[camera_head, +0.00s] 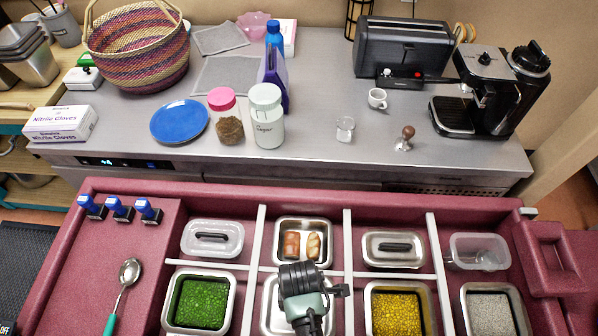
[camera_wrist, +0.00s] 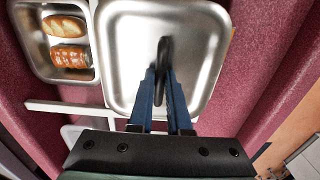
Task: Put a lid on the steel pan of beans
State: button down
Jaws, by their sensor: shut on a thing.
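My gripper (camera_head: 303,285) is over the front middle compartment of the red counter. In the wrist view, its blue fingers (camera_wrist: 162,98) are shut on the black handle of a steel lid (camera_wrist: 125,62). The lid's pale metal also shows in the head view (camera_head: 270,308), partly hidden by my gripper. I cannot tell whether it rests on a pan, and no contents show beneath it. To its left stands a steel pan of green food (camera_head: 202,303); to its right a steel pan of yellow food (camera_head: 398,308). No pan is clearly recognisable as beans.
A pan of bread or rolls (camera_head: 301,246) sits behind the lid. A clear lid (camera_head: 213,238), another steel lid (camera_head: 393,249), a clear tub (camera_head: 480,251) and a pan of grey grains (camera_head: 492,312) are nearby. White dividers (camera_head: 349,240) separate compartments. A spoon (camera_head: 124,290) lies left.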

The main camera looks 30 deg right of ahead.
jog(key=shift+f, duration=0.35)
jog(key=shift+f, duration=0.1)
jog(key=shift+f+b, duration=0.3)
jog(key=shift+f, duration=0.1)
jog(key=shift+f, duration=0.1)
jog(key=c, duration=0.9)
grip_release()
jog(key=shift+o, duration=0.2)
